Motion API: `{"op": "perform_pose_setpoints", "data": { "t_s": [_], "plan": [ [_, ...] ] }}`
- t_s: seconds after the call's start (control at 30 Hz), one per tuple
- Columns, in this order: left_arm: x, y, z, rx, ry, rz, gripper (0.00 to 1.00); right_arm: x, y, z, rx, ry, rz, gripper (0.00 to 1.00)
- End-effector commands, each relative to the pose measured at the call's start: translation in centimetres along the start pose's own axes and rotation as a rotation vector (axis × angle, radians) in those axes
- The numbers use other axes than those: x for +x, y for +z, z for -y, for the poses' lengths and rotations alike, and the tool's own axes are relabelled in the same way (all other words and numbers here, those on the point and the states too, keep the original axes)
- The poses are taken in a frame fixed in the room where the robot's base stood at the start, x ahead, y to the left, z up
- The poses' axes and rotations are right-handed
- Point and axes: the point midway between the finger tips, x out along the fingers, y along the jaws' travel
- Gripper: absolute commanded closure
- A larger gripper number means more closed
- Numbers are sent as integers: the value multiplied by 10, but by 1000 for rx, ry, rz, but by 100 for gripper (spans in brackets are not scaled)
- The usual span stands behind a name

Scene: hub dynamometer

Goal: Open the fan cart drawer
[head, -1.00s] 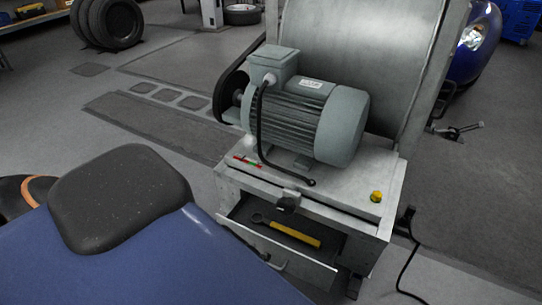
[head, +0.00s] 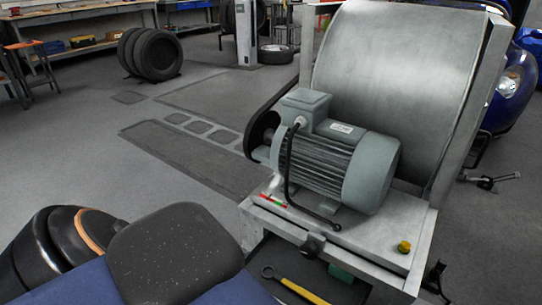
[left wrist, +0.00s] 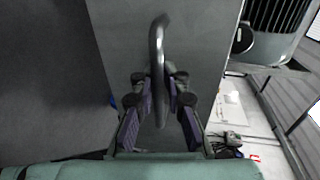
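The fan cart (head: 330,228) carries a grey-green electric motor (head: 335,160) on its top. Its drawer is open below the top; inside lie a wrench with a yellow handle (head: 303,291) and a green item (head: 341,272). The drawer's front is hidden in the head view. In the left wrist view, the grey drawer front (left wrist: 205,40) bears a curved bar handle (left wrist: 157,48). My left gripper (left wrist: 160,82) has its fingers on both sides of the handle and appears shut on it. My right gripper is in neither view.
A large metal drum (head: 395,75) stands behind the motor. Stacked tyres (head: 150,53) and a workbench (head: 85,48) stand at the back left. A blue car (head: 515,85) is at the right.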

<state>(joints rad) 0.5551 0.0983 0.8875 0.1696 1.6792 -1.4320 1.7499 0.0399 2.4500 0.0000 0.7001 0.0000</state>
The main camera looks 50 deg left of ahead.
Motion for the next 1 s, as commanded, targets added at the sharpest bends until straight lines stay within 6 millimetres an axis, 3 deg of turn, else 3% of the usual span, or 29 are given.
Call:
{"op": "perform_pose_setpoints", "data": {
  "t_s": [0.2, 0.57, 0.67, 1.0],
  "plan": [
    [0, -1, -1, -1, 2, -3, 68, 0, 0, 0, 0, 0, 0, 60],
    [-5, -2, -2, -2, 7, -6, 68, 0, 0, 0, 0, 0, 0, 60],
    [-17, -3, -2, -2, 9, -6, 68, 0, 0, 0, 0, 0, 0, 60],
    [-86, -2, -2, -2, 9, -5, 68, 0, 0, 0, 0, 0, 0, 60]
  ]
}}
